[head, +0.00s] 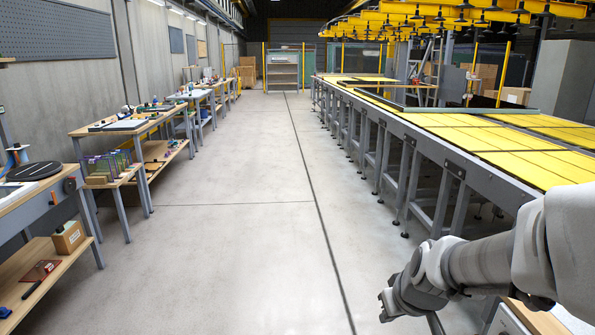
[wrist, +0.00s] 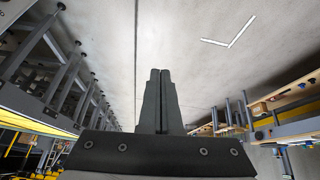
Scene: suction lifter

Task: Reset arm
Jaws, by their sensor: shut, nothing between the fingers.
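My gripper (wrist: 159,100) shows in the wrist view with its two dark fingers side by side and closed, nothing between them. In the head view my grey and white arm reaches in from the right edge, and my gripper (head: 388,305) is low at the right of centre, beside the long conveyor table. Its fingers are small there. It is over the floor and touches nothing that I can see.
A long grey-framed conveyor table (head: 466,168) with yellow panels runs along the right. Wooden workbenches (head: 148,128) with tools line the left wall. The concrete floor (head: 230,220) between them is clear. A grey shelf (head: 282,72) stands at the far end.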

